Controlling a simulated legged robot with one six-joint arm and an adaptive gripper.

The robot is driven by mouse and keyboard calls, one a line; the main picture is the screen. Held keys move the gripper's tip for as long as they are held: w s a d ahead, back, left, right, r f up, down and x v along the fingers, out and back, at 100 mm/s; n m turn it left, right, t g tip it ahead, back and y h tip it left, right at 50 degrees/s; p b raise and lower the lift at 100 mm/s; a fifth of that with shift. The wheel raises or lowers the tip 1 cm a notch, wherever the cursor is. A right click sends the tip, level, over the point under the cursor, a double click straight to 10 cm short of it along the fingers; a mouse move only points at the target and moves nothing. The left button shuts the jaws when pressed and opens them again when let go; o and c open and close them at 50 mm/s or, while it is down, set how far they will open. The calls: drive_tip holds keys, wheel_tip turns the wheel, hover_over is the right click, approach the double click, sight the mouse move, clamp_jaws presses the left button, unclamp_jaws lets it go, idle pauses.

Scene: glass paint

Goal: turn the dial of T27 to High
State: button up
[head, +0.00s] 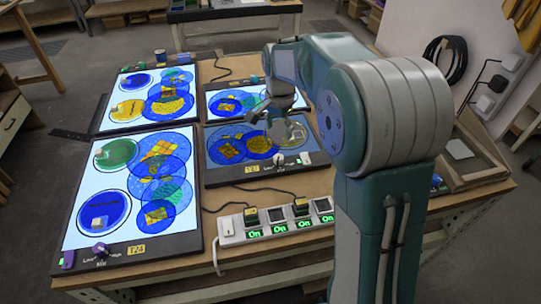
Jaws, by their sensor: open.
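A light panel (225,170) lies on the right of the table, nearest the power strip. Its yellow label (251,169) is too small to read surely, so I cannot tell if it is T27. Its surface is dimmer than the other panels. A small pale dial (279,159) sits on its front edge; its setting cannot be read. My gripper (272,122) is open above this panel, behind the dial and apart from it. My arm comes in from the right and hides part of the panel's right side.
The panel labelled T24 (190,243) lies front left with a purple dial (100,249). Two more bright panels (105,125) (212,88) lie behind. A white power strip (228,238) with lit "On" displays and cables stands in front. A wooden tray (480,172) is at right.

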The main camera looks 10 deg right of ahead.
hover_over(279, 157)
drive_tip(key=f, duration=0.5)
drive_tip(key=shift+w+d, duration=0.1)
drive_tip(key=shift+d, duration=0.2)
drive_tip(key=f, duration=0.3)
drive_tip(key=a+f, duration=0.1)
drive_tip(key=f, duration=0.2)
drive_tip(key=shift+d+f, duration=0.1)
drive_tip(key=shift+f, duration=0.05)
drive_tip(key=shift+d, duration=0.2)
drive_tip(key=shift+c, duration=0.3)
drive_tip(key=shift+a, duration=0.1)
clamp_jaws()
